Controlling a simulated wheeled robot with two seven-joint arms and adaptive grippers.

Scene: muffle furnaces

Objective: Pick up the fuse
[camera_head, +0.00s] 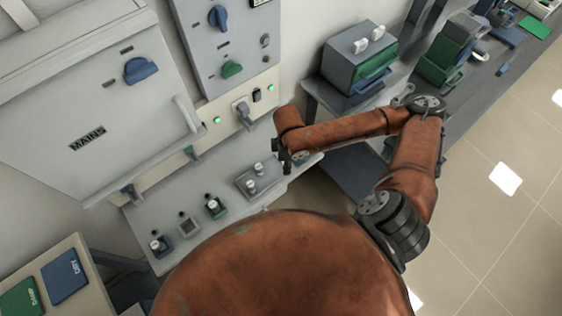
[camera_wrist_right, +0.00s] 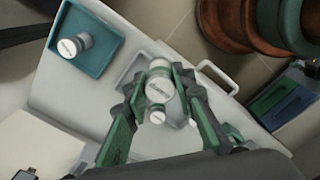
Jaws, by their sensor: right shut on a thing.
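In the wrist view my right gripper (camera_wrist_right: 161,85) is shut on a fuse (camera_wrist_right: 160,78), a pale cylinder with a grey-white cap and dark lettering. A second pale fuse (camera_wrist_right: 157,115) shows just below it between the fingers. Another fuse (camera_wrist_right: 75,45) stands in a teal tray at the upper left. The held fuse cannot be made out there. My left gripper is not in view.
A white bench (camera_head: 157,217) carries several small holders along the wall. A grey cabinet marked MAINS (camera_head: 90,100) and a switch panel (camera_head: 225,45) stand behind. A grey-green box (camera_head: 358,62) is to the right. Open tiled floor (camera_head: 500,230) lies at the right.

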